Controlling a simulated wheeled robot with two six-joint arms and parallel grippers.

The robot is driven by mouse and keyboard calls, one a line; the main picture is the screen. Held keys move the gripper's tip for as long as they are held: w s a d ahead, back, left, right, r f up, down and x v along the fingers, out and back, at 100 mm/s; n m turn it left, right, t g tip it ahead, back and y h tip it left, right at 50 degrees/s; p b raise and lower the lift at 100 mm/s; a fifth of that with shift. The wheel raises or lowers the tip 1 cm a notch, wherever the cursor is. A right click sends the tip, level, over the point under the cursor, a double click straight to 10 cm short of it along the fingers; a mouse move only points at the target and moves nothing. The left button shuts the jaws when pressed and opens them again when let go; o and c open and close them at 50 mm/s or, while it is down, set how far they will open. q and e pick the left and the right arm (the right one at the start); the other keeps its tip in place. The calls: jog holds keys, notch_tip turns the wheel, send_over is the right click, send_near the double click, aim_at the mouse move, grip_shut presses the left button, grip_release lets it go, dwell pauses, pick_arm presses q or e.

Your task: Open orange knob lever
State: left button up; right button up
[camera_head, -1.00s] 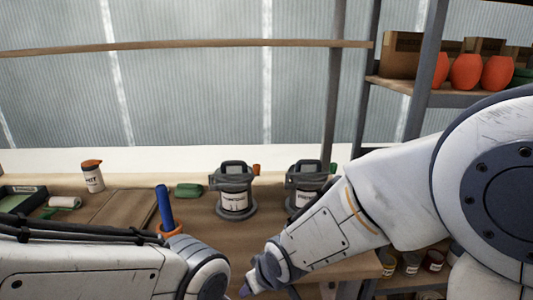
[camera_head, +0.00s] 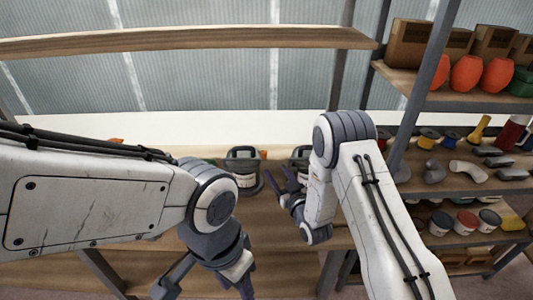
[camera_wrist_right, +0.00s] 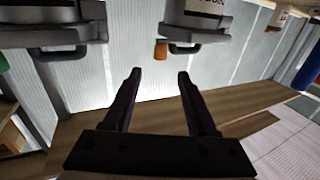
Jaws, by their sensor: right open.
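A small orange knob (camera_head: 263,154) sticks out at the right side of a grey canister (camera_head: 243,178) with a white label in the head view. In the right wrist view, which is turned over, the orange knob (camera_wrist_right: 161,51) sits beside a dark loop handle (camera_wrist_right: 186,49). My right gripper (camera_head: 282,178) is in front of the canisters, its fingers apart. In the wrist view my right gripper (camera_wrist_right: 159,80) has the knob just beyond its fingertips, between their lines, with nothing held. My left gripper (camera_head: 210,284) hangs low in front of the bench; its fingers are partly hidden.
A second grey canister (camera_head: 300,160) stands to the right, partly hidden by my right arm. The wooden bench (camera_head: 280,235) is bare in front. Shelves (camera_head: 450,95) with orange pots and cans stand at the right.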

aim_at(265, 155)
jog(key=p+x, duration=0.2)
jog(key=x, duration=0.7)
grip_shut()
dwell(1.3)
